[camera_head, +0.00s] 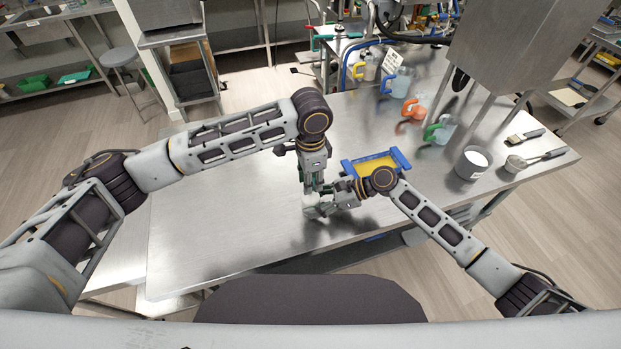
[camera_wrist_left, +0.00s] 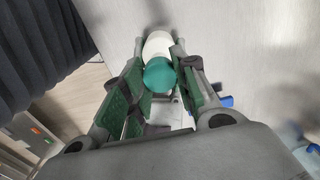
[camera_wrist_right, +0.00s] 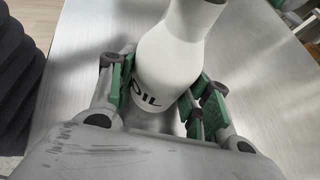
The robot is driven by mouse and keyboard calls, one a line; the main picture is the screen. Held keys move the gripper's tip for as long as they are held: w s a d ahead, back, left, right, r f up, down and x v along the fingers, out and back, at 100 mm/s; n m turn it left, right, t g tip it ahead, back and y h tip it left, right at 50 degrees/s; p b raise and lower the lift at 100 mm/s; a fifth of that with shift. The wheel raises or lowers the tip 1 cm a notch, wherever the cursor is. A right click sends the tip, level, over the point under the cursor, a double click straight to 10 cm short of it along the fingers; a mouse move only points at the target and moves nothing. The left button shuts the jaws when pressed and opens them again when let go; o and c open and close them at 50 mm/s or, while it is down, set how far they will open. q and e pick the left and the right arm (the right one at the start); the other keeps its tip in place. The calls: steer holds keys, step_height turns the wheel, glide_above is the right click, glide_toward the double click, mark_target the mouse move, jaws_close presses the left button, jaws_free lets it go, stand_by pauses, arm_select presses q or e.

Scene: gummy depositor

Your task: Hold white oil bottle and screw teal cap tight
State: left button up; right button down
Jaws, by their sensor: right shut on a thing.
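The white oil bottle (camera_wrist_right: 165,65) with black "OIL" lettering is between the fingers of my right gripper (camera_wrist_right: 155,88), which is shut on its lower body. In the head view the bottle (camera_head: 311,204) is small and partly covered by my grippers. The teal cap (camera_wrist_left: 159,75) shows at the end of the white bottle (camera_wrist_left: 157,46) in the left wrist view. My left gripper (camera_wrist_left: 160,72) points down with its fingers apart on either side of the cap. Whether its pads touch the cap is unclear. Cap threads are hidden.
The steel table (camera_head: 230,235) is mostly clear at the left. A blue-handled yellow tray (camera_head: 375,166) lies just right of the grippers. Pitchers with orange (camera_head: 413,110) and green (camera_head: 437,131) handles and a grey pot (camera_head: 472,163) stand farther right.

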arm_select(q)
jaws_close()
steer(key=shift+r, duration=2.5)
